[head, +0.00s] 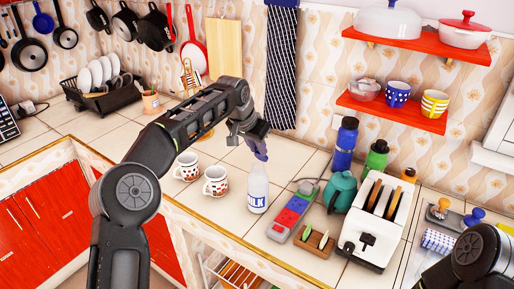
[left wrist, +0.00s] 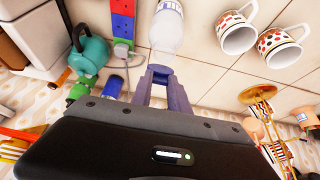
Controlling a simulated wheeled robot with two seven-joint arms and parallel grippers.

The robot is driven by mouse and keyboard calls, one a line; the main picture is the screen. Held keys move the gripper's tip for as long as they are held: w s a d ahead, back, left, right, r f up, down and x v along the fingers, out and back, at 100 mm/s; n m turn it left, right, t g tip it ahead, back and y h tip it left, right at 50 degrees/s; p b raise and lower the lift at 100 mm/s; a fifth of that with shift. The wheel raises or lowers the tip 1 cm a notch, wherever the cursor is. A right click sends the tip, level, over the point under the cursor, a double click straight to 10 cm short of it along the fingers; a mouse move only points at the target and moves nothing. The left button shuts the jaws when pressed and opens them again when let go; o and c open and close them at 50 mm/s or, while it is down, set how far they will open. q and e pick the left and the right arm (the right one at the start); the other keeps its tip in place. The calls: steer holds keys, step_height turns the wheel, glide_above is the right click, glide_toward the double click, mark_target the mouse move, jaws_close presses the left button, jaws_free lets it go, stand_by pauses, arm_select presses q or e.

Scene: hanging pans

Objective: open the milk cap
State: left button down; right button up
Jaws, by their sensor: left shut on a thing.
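The white milk bottle (head: 258,190) with blue lettering stands upright on the tiled counter. It also shows at the top middle of the left wrist view (left wrist: 166,32). My left gripper (head: 261,156) comes down over the bottle's top. Its purple fingertips (left wrist: 159,70) are shut on the milk cap at the bottle's neck. The cap itself is mostly hidden between the fingertips. Of my right arm only a dark link shows at the lower right of the head view; its gripper is out of sight.
Two patterned mugs (head: 215,181) stand left of the bottle. A red-and-blue block strip (head: 290,214), a teal teapot (head: 340,192) and a white toaster (head: 376,222) stand to its right. The counter's front edge is close in front of the bottle.

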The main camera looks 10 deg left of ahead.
arm_select(q)
steer(key=c, duration=1.2)
jaws_free()
steer(key=shift+c, duration=0.2)
steer(key=b+v, duration=0.1)
steer(key=v, duration=0.6)
steer(key=shift+s+r, duration=0.25)
steer(key=shift+r, duration=0.05)
